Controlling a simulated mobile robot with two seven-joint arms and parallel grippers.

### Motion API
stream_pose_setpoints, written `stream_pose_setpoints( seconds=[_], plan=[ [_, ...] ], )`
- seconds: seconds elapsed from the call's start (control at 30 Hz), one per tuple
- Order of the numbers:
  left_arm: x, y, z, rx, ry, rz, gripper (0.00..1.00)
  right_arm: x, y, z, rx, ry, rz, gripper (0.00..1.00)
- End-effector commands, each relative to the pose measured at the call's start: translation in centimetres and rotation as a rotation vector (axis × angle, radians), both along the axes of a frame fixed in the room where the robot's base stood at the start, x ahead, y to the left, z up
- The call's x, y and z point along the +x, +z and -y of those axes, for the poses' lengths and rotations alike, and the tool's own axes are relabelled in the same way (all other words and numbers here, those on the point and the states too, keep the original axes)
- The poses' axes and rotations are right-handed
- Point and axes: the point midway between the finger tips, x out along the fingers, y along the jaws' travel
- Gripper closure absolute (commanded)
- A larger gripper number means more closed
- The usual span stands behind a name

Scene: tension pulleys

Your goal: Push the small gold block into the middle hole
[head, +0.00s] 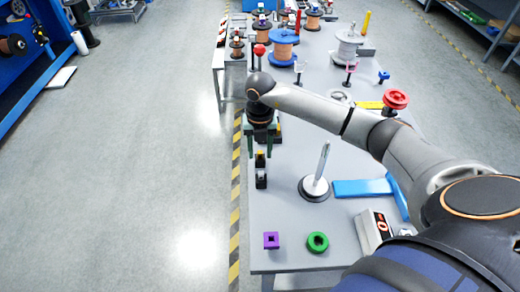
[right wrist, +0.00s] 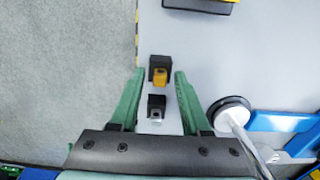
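A small gold block (right wrist: 160,76) sits at a black block (right wrist: 154,62) in the right wrist view; I cannot tell how deep it sits. In the head view the gold block (head: 260,155) shows below my right gripper. A second black block (right wrist: 156,100) with a silver piece (right wrist: 155,114) stands nearer the wrist; this block also shows in the head view (head: 261,180). My right gripper (right wrist: 158,78) is open, with its green fingers on either side of the blocks and apart from them. No middle hole can be made out. My left gripper is not in view.
A purple square (head: 271,240) and a green ring (head: 317,241) lie at the table's near end. A silver rod on a round base (head: 315,192) and a blue bracket (head: 362,188) stand to the right. Spools (head: 282,47) fill the far end. The table's left edge is close.

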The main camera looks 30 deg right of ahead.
Motion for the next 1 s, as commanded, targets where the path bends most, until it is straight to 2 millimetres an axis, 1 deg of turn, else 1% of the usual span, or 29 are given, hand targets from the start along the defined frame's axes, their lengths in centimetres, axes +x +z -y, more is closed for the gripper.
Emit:
stream_pose_setpoints(
  seconds=[0.23,0.33,0.47,0.7,0.8,0.9,1.0],
  plan=[
    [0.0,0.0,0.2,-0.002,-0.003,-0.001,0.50,0.0,0.0,0.0,0.000,0.000,0.000,0.51],
    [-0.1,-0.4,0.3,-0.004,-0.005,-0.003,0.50,0.0,-0.1,0.0,0.002,0.000,0.001,0.51],
    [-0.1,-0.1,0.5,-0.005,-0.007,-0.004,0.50,0.1,2.1,0.0,0.001,0.001,0.006,0.51],
    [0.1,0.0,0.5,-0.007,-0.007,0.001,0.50,-0.1,7.5,-0.1,0.000,0.000,0.006,0.51],
    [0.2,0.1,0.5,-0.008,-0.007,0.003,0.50,-0.2,9.5,-0.1,0.000,0.000,0.005,0.51],
    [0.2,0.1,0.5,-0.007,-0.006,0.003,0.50,-0.2,11.0,-0.1,0.001,0.000,0.004,0.51],
    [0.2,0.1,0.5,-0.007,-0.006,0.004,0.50,-0.2,12.0,-0.1,0.000,-0.001,0.002,0.51]
  ],
)
